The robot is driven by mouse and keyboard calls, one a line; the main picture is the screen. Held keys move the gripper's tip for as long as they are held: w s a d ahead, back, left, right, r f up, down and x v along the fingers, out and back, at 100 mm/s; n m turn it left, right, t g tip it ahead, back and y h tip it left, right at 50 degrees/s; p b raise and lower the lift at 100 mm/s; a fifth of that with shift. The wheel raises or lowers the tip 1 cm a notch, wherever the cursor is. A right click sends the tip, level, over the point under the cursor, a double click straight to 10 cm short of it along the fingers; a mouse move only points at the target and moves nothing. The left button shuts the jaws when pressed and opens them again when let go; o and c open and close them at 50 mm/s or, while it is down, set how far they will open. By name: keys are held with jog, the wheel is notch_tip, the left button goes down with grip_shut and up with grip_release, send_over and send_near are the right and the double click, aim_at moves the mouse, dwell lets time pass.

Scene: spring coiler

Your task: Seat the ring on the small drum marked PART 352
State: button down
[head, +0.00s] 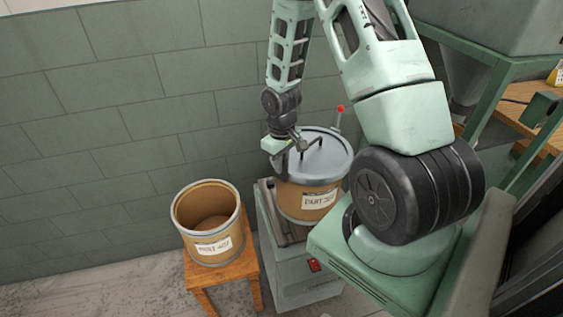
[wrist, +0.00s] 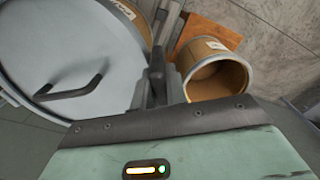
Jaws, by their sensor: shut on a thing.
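A tan drum (head: 289,200) with a grey lid (head: 322,160) stands on a grey machine; the lid has a dark bent handle, also seen in the wrist view (wrist: 75,88). A grey ring (head: 345,172) runs around the lid's edge. The drum's white label (head: 319,199) begins with PART; its number is not clear. My gripper (head: 286,158) is at the lid's left edge, shut on what looks like the ring; the jaws (wrist: 158,75) partly hide the contact. A second, open drum (head: 231,225) stands left, its label (head: 213,247) unreadable.
The open drum stands on a wooden stool (head: 222,274), close beside the grey machine (head: 285,270). A red-knobbed lever (head: 340,108) rises behind the lidded drum. A block wall (head: 110,120) is behind. Floor at lower left (head: 90,290) is clear.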

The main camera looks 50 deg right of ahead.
jog(key=c, duration=0.8)
grip_release()
jog(key=shift+o, duration=0.2)
notch_tip(320, 180, up, 12)
jog(key=p, duration=1)
dwell(1.0)
